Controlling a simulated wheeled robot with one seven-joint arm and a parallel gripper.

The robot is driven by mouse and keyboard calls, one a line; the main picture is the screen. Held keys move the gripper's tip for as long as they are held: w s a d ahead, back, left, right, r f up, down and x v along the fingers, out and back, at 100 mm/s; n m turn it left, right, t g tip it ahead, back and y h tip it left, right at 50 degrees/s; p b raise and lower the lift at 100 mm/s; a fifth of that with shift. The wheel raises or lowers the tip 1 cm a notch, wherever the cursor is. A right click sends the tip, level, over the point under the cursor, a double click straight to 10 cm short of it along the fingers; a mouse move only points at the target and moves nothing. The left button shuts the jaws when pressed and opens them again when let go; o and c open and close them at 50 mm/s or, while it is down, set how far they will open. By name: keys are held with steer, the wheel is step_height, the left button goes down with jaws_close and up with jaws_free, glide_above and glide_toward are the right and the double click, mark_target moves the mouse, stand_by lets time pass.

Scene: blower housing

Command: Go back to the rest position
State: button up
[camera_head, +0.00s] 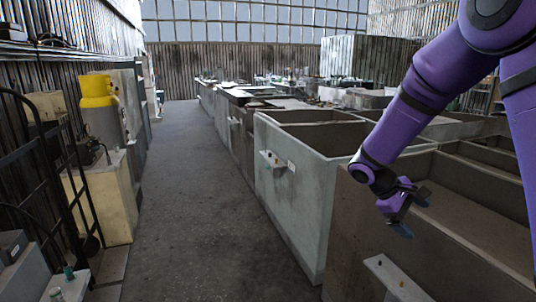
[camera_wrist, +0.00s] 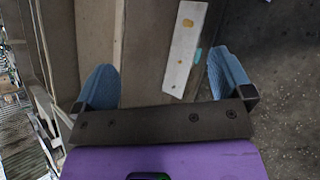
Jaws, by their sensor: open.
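My gripper (camera_head: 412,212) hangs at the end of my purple arm, in front of and above the near brown bin. In the wrist view its two blue fingers (camera_wrist: 162,85) stand wide apart with nothing held between them. Past the fingers a pale shelf plate (camera_wrist: 187,45) juts from the bin's wall, with small orange marks and a teal item at its edge. In the head view this plate (camera_head: 394,278) is below the gripper, with a small item on it. I cannot tell the exact gap between gripper and plate.
A row of large open bins (camera_head: 300,195) runs along the right. A grey floor aisle (camera_head: 190,185) is clear. A corrugated wall is behind.

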steer(key=s+a+r+m+t+y, duration=0.2)
steer(key=s+r+y, duration=0.1)
steer(key=s+r, duration=0.3)
steer(key=s+a+r+m+t+y, duration=0.2)
steer(key=s+r, duration=0.4)
steer(key=s, duration=0.5)
steer(key=s+a+r+m+t+y, duration=0.2)
steer(key=s+r+t+y, duration=0.2)
steer(key=s, duration=0.5)
steer(key=shift+r, duration=0.9)
